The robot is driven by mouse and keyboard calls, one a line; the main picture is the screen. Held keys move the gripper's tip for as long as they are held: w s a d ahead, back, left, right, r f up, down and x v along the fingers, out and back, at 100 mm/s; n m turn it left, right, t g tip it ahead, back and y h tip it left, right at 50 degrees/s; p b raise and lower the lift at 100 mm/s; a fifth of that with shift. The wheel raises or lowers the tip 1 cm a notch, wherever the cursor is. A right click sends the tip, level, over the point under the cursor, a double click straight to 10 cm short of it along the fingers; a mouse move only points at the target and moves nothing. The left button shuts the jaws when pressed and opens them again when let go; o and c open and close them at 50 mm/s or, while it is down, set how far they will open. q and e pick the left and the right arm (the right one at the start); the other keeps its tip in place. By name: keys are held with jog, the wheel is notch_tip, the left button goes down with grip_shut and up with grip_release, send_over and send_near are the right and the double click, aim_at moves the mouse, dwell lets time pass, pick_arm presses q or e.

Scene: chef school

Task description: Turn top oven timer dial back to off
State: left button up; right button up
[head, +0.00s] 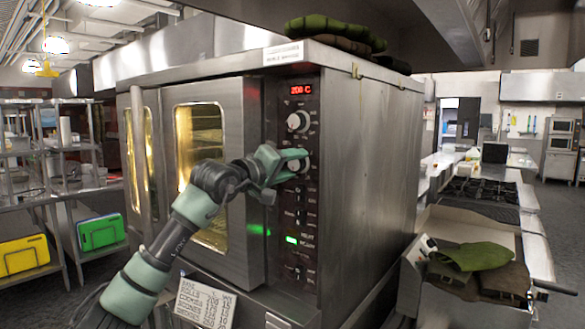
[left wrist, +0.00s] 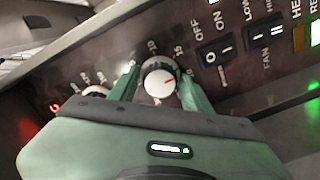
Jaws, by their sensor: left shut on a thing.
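The oven (head: 375,165) is a large steel unit with a dark control panel on its front right edge. My left gripper (head: 298,162) is at this panel, its fingers shut around the lower of two dials. My right gripper is not in view.
Rocker switches (left wrist: 216,52) and a lit green indicator (head: 292,240) lie below the dial on the panel. The oven door handle (head: 140,150) stands out at the left. Dark green cloths (head: 475,256) lie on the counter at the right.

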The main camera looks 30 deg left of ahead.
pick_arm(q)
jog(key=n+b, duration=0.1)
jog(key=n, duration=0.3)
jog(key=shift+f+n, duration=0.15)
jog(key=shift+n, duration=0.25)
jog(key=n+b, duration=0.1)
jog(key=n, duration=0.3)
jog(key=n+b, duration=0.1)
jog(key=n, duration=0.4)
jog(key=shift+b, duration=0.3)
jog(key=n+b, duration=0.1)
jog(key=n, duration=0.3)
jog(key=shift+n, duration=0.3)
jog(key=n, duration=0.4)
jog(key=shift+b, duration=0.4)
jog(key=n, duration=0.5)
jog(key=shift+b, duration=0.4)
jog(key=n, duration=0.4)
jog(key=shift+n+b, duration=0.45)
jog(key=shift+n, duration=1.85)
